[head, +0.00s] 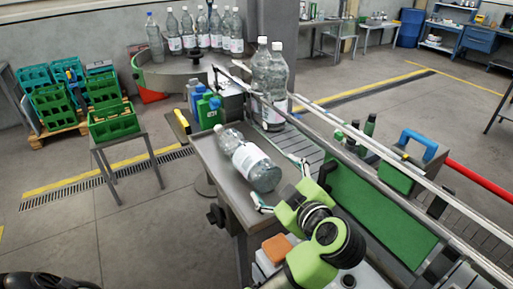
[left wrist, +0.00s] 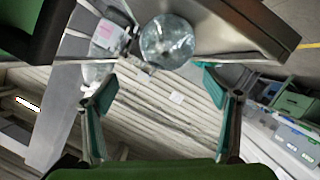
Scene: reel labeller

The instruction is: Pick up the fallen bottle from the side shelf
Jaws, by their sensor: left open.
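The fallen bottle (head: 250,160) is clear plastic with a white label and a white cap. It lies on its side on the grey side shelf (head: 214,168), its base toward my left gripper (head: 281,185). The gripper is open and empty, with its fingers just short of the base and apart from it. In the left wrist view the round bottle base (left wrist: 167,42) shows ahead of and between the open fingers (left wrist: 158,88), near the shelf (left wrist: 235,25). The bottle's far end is hidden there. My right gripper is not in view.
Two upright bottles (head: 270,77) stand on the conveyor (head: 300,145) behind the shelf, between rails. More bottles (head: 203,30) stand on a round table at the back. Blue and green containers (head: 205,105) stand beyond the shelf. A green crate (head: 113,122) sits on a stand at left.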

